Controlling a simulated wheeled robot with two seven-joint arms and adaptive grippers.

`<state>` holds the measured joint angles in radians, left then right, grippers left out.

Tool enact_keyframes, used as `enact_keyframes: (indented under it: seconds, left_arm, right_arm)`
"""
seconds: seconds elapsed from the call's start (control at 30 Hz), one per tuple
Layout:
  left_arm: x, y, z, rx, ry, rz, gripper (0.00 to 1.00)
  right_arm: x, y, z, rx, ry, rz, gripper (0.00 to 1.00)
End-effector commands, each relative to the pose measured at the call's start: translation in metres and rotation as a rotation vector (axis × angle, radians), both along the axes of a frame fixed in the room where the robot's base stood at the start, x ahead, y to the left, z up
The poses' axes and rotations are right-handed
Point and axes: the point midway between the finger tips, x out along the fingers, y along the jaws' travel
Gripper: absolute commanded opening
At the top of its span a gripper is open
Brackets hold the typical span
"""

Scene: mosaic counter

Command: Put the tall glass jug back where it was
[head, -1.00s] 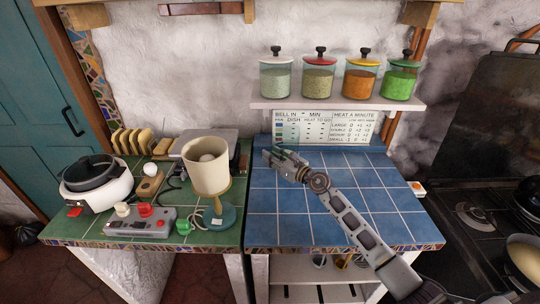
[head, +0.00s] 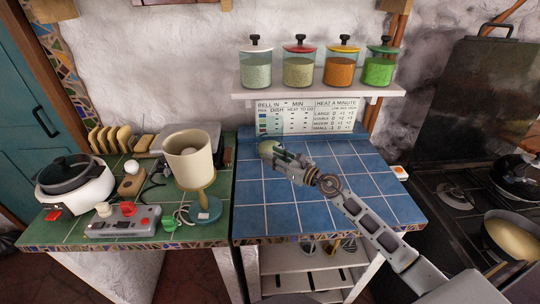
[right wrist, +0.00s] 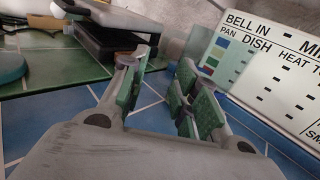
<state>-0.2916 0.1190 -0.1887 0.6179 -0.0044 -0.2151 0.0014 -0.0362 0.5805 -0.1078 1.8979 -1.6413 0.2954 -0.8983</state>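I cannot make out the tall glass jug for certain. A faint pale, see-through shape (right wrist: 198,46) shows just beyond the fingertips in the right wrist view, at the back of the counter; it may be glass. My right gripper (head: 274,150) is over the back left part of the blue tiled counter (head: 345,205). In the right wrist view its green-padded fingers (right wrist: 165,88) stand apart, with only blue tile visible between them. My left gripper is not in view.
The green counter (head: 70,236) at left holds a goblet-shaped lamp (head: 190,160), a rice cooker (head: 75,185), a button box (head: 123,220) and a toast rack (head: 110,140). Several lidded jars stand on the shelf (head: 320,92). A printed card (head: 310,117) stands behind the gripper. The front blue tiles are clear.

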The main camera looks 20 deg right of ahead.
Motion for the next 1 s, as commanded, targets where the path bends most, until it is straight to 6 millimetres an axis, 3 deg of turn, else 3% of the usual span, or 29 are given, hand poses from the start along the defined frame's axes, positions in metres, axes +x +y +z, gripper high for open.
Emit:
enact_keyframes:
  seconds: [0.4,1.0]
  left_arm:
    - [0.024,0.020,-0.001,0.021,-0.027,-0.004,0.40]
    - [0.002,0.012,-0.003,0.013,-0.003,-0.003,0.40]
  right_arm:
    - [-0.015,-0.008,0.001,0.000,-0.001,0.000,0.30]
    - [-0.015,-0.008,0.001,-0.001,0.000,0.001,0.30]
